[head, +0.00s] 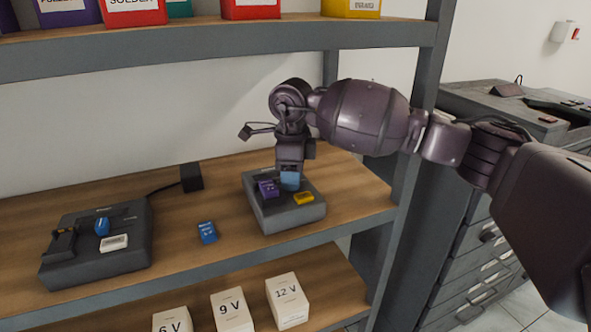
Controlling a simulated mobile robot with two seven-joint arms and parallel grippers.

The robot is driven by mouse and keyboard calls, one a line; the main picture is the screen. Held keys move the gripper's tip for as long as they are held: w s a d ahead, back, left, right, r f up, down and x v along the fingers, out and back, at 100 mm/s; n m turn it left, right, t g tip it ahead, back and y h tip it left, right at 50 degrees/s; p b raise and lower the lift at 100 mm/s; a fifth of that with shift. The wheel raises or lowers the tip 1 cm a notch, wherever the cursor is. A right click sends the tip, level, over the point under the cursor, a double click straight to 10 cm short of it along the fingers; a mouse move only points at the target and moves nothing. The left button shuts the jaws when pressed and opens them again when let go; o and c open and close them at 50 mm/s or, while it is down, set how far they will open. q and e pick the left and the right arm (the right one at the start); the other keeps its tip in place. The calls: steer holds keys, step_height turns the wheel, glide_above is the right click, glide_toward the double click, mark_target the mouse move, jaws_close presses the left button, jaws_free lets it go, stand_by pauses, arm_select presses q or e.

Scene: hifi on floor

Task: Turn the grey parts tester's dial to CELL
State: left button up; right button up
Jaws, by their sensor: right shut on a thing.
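The grey parts tester (125,262) stands on the left of the wooden shelf. A blue dial-like part (102,225) sticks up from its top, beside a small white block (113,243). Its markings and the dial's setting are too small to read. My right gripper (289,172) points down over the grey tray (283,222) to the right, well away from the tester. It is shut on a blue block (289,182), which is in or just above the tray; I cannot tell which. My left gripper is not in view.
A purple block (268,189) and a yellow block (304,198) are in the tray. Another blue block (207,232) lies on the shelf between tester and tray. A black adapter (191,177) with a cable stands behind. White voltage boxes (231,310) are on the shelf below.

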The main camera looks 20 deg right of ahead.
steer(key=shift+r+m+p, duration=0.3)
steer(key=shift+m+p, duration=0.25)
steer(key=shift+m, duration=0.35)
steer(key=shift+m+p, duration=0.5)
steer(key=shift+m, duration=0.2)
steer(key=shift+f+m+p, duration=0.15)
steer(key=shift+m+p, duration=0.2)
steer(key=shift+m, duration=0.15)
steer(key=shift+f+m, duration=0.1)
steer(key=shift+m, duration=0.3)
steer(key=shift+f+p, duration=0.15)
steer(key=shift+p, duration=0.15)
steer(key=o, duration=0.7)
steer(key=shift+c, duration=0.2)
